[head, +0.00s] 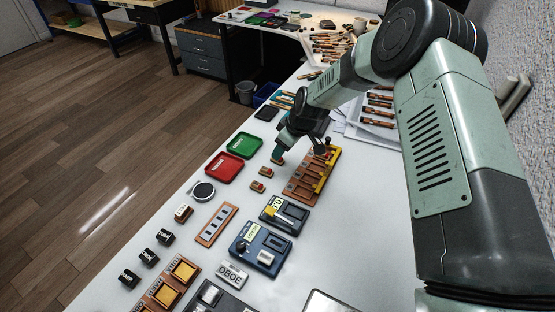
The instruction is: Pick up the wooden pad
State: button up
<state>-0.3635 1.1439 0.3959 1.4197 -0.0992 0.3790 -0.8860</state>
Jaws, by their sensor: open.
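Several small wooden pads with red tops lie in a slanting row on the white table, near its middle. The nearest wooden pad (258,186) and the middle wooden pad (267,172) lie in plain view. A third wooden pad (277,161) is partly covered by my gripper. My gripper (279,153) points down just above this far pad, with its jaws open. I cannot tell whether a fingertip touches the pad.
A brown wooden rack with a yellow strip (312,177) stands close right of my gripper. Left are a green tray (244,145) and a red tray (224,167). Dark blue fixtures (261,249) stand nearer. White table shows between the pads and trays.

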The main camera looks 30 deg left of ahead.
jog(key=x, duration=0.4)
jog(key=shift+f, duration=0.35)
jog(key=shift+w, duration=0.1)
grip_shut()
